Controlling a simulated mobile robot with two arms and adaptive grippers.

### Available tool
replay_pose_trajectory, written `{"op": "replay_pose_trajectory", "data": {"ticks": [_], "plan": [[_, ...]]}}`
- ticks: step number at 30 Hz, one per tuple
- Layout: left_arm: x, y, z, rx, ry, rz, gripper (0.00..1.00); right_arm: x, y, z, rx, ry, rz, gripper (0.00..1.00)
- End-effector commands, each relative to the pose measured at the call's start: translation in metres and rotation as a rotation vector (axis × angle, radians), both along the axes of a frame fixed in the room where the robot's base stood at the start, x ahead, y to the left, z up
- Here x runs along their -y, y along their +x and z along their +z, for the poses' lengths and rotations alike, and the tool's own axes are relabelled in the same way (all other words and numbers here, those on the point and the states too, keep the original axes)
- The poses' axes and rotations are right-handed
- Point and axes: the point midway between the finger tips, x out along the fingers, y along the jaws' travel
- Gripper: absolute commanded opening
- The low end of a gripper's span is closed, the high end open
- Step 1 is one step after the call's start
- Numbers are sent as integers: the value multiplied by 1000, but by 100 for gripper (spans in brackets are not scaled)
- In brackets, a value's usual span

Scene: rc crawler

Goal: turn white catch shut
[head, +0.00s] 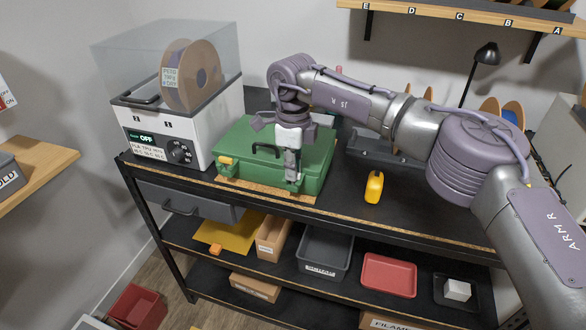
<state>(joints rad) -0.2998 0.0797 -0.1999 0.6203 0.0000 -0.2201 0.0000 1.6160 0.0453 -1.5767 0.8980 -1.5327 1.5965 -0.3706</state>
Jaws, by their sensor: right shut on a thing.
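A green case (254,172) with a dark handle (266,151) stands closed on the black bench. A yellow catch (225,161) shows on the left of its front. My right gripper (292,179) reaches down to the right part of the case's front, its fingers pointing down. It is shut on the white catch there, of which only a small pale part shows between and below the fingers. How far the catch is turned cannot be made out. My left gripper is not in view.
A black lamp (487,53) stands at the back right. Bins fill the shelves below.

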Motion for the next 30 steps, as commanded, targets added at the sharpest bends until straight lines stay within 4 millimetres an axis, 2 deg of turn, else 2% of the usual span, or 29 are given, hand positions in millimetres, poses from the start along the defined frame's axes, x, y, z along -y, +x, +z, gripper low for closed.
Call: {"op": "replay_pose_trajectory", "data": {"ticks": [19, 20, 24, 30], "plan": [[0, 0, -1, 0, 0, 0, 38, 0, 1, 2, 5, 2, 50, 0], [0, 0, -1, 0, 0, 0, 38, 0, 1, 2, 5, 2, 50, 16], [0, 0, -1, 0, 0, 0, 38, 0, 1, 2, 4, 2, 49, 38], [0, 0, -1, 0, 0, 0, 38, 0, 1, 1, 3, 1, 48, 38]]}}
